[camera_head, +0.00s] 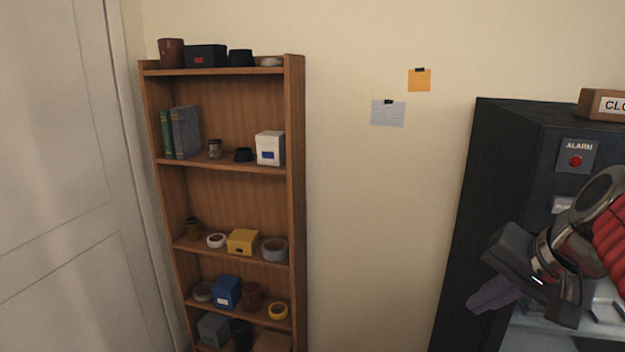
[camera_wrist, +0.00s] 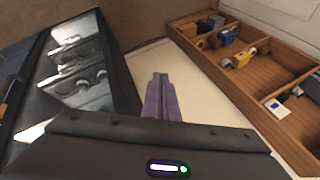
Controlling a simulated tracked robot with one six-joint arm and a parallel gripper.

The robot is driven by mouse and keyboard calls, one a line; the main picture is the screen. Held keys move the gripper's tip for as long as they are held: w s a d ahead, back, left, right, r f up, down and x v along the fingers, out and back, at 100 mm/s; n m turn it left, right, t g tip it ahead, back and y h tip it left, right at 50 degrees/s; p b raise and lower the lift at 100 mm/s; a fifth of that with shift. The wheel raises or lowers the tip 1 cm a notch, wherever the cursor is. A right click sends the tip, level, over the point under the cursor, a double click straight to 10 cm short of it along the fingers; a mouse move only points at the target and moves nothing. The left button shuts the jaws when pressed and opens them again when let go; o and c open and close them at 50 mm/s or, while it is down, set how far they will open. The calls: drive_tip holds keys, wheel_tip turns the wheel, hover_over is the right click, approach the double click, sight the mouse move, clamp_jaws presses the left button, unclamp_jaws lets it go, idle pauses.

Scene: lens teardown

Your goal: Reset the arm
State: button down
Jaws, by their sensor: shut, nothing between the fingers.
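My gripper (camera_head: 492,294) shows at the right of the head view, in front of the dark cabinet. Its purple fingers point down and to the left. In the wrist view the fingers (camera_wrist: 161,92) lie together at the middle, shut with nothing between them. The end of my arm, with a red ribbed sleeve, comes in from the right edge of the head view.
A dark cabinet (camera_head: 483,180) with a red alarm button (camera_head: 575,161) stands at the right, close to my gripper. A wooden shelf (camera_head: 295,200) with several boxes and jars stands at the left. A white door (camera_head: 60,180) is at the far left.

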drive_tip(key=s+a+f+n+h, duration=0.1)
drive_tip(key=s+a+f+n, duration=0.7)
drive_tip(key=a+f, duration=0.3)
drive_tip(key=shift+s+a+f+g+h, duration=0.35)
drive_tip(key=shift+s+f, duration=0.25)
drive_tip(key=shift+s, duration=0.2)
drive_tip(key=shift+a, duration=0.15)
idle(1.0)
